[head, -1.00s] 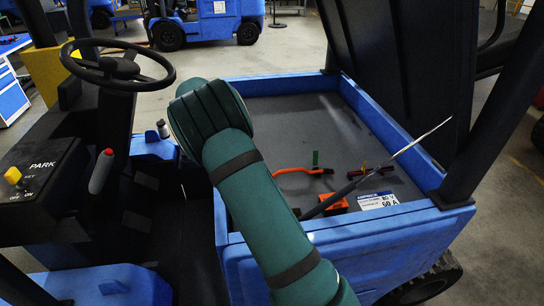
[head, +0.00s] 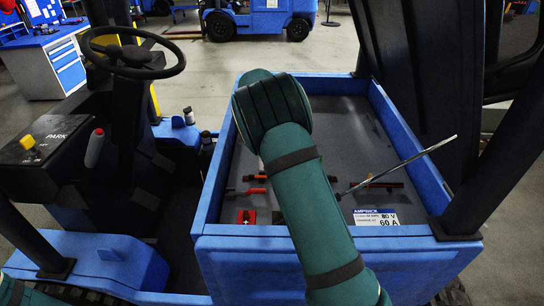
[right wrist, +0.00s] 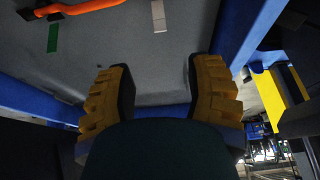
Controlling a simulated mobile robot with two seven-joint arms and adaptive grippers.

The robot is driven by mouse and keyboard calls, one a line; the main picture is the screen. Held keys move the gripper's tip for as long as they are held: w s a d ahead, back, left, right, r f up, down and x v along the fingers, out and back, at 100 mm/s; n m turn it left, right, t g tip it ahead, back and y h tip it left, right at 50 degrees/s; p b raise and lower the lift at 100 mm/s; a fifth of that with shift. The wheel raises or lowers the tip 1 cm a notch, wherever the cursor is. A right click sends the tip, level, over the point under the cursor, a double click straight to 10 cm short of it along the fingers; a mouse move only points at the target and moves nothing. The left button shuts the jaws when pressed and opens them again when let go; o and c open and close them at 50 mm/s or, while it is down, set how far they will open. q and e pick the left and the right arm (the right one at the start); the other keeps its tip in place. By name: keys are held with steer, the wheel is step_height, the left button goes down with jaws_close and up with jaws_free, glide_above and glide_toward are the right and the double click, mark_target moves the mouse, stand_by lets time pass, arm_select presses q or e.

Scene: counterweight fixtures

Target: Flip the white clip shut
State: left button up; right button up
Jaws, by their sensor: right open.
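I cannot make out a clear white clip in either view. A small pale strip (right wrist: 158,15) lies on the grey floor at the top of the right wrist view, beyond my fingertips; I cannot tell if it is the clip. My right gripper (right wrist: 160,85) is open and empty, its yellow-backed fingers wide apart over the grey compartment floor. In the head view my right arm hides this gripper and the middle of the compartment. My left gripper is not in view.
The blue compartment (head: 213,195) has raised walls. Inside are a red handle (head: 250,190), a red block (head: 246,217) and a white label (head: 376,218). A thin metal rod (head: 410,160) slants over its right side. An orange bar (right wrist: 85,12) and green strip (right wrist: 54,37) lie left of the pale strip.

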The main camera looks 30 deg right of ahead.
steer(key=x, duration=1.3)
steer(key=shift+d+f+b, duration=0.1)
steer(key=shift+f+b, duration=0.25)
steer(key=shift+f, duration=0.05)
jaws_close()
